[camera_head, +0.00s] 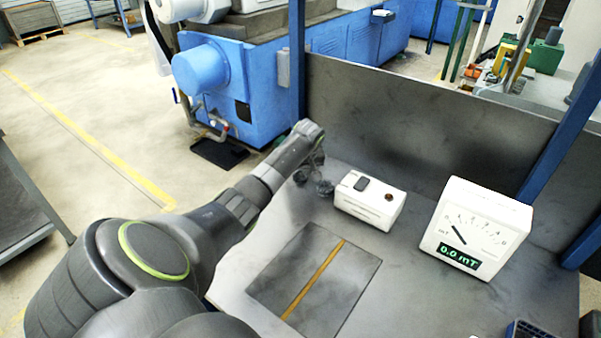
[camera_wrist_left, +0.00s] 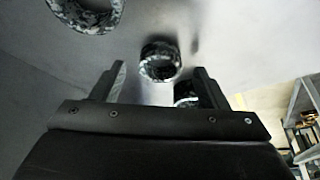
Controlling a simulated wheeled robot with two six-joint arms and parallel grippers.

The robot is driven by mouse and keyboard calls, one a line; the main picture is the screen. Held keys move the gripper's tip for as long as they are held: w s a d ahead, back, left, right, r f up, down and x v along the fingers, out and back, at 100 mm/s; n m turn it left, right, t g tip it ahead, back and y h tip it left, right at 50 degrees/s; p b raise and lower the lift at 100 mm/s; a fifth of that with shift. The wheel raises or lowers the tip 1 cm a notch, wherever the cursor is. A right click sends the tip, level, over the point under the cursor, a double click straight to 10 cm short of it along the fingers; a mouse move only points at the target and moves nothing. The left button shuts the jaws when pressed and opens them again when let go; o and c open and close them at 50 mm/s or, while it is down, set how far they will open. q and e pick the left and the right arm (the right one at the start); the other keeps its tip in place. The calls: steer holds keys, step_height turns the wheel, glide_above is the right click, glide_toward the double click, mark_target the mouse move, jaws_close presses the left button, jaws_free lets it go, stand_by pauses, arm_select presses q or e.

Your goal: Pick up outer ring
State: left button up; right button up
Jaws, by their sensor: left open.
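In the left wrist view, a large dark mottled ring (camera_wrist_left: 88,14) is cut off by the top left edge. It looks like the outer ring, but I cannot be sure. A smaller mottled ring (camera_wrist_left: 160,60) shows between the fingers of my left gripper (camera_wrist_left: 160,72), apart from both. Another dark round part (camera_wrist_left: 186,92) is partly hidden by the right finger. My left gripper is open and empty. In the head view it (camera_head: 312,164) is over the table's far left side, beside small dark parts (camera_head: 325,187). My right gripper is not in view.
A white box with a dark switch (camera_head: 368,202) stands right of my left gripper. A white meter reading 0.0 mT (camera_head: 474,228) is further right. A flat dark plate with a yellow stripe (camera_head: 345,283) lies in front. A grey panel (camera_head: 400,125) closes the table's back.

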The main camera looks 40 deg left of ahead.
arm_select(q)
steer(key=shift+w+a+f, duration=0.1)
steer(key=shift+a+f, duration=0.05)
steer(key=shift+f, duration=0.35)
steer(key=shift+c, duration=0.3)
steer(key=c, duration=1)
steer(key=shift+r, duration=0.1)
steer(key=shift+c, duration=0.2)
step_height(320, 180, up, 10)
steer(key=b, duration=0.1)
